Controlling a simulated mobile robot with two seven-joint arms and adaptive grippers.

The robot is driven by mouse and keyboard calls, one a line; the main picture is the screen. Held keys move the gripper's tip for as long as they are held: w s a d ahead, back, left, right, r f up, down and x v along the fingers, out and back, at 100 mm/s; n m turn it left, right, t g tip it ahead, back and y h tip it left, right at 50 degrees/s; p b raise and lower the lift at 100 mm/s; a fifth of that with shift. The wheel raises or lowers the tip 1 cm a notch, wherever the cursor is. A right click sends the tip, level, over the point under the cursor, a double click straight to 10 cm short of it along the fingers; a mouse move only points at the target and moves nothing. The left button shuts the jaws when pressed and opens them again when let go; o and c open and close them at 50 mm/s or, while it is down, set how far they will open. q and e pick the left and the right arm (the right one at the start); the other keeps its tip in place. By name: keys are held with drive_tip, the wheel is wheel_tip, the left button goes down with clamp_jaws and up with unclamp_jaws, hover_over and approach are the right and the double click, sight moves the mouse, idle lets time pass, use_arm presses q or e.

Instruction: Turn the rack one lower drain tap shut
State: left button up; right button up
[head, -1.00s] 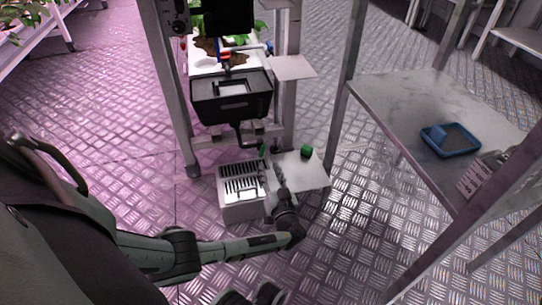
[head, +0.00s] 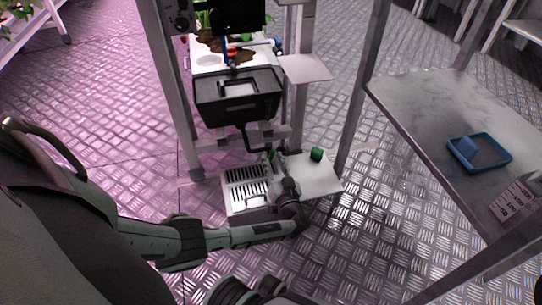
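The rack (head: 171,90) stands ahead with a black tank (head: 237,113) on its lower level. A dark drain pipe (head: 246,137) comes down from the tank's front. A small green part (head: 268,152), which may be the lower tap's handle, shows beside my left gripper (head: 274,164). The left gripper points away from me, just below and right of the pipe. Its fingers are small and dark, so I cannot tell whether they are open or touching the green part. The tap body is not clear. My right gripper is not in view.
A slotted grey box (head: 246,197) stands under the gripper. A pale plate (head: 322,181) to its right carries a green knob-like piece (head: 316,154). A metal table (head: 425,112) with a blue tray (head: 478,166) stands at the right. The ribbed floor between is open.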

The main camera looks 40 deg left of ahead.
use_arm(q)
clamp_jaws()
drive_tip(key=shift+m, duration=0.4)
drive_tip(key=m, duration=0.6)
drive_tip(key=shift+w+d, duration=0.1)
drive_tip(key=shift+w, duration=0.05)
drive_tip(key=m, duration=0.4)
drive_tip(key=shift+f, duration=0.1)
drive_tip(key=shift+w+f+m, duration=0.1)
drive_tip(key=shift+m, duration=1.9)
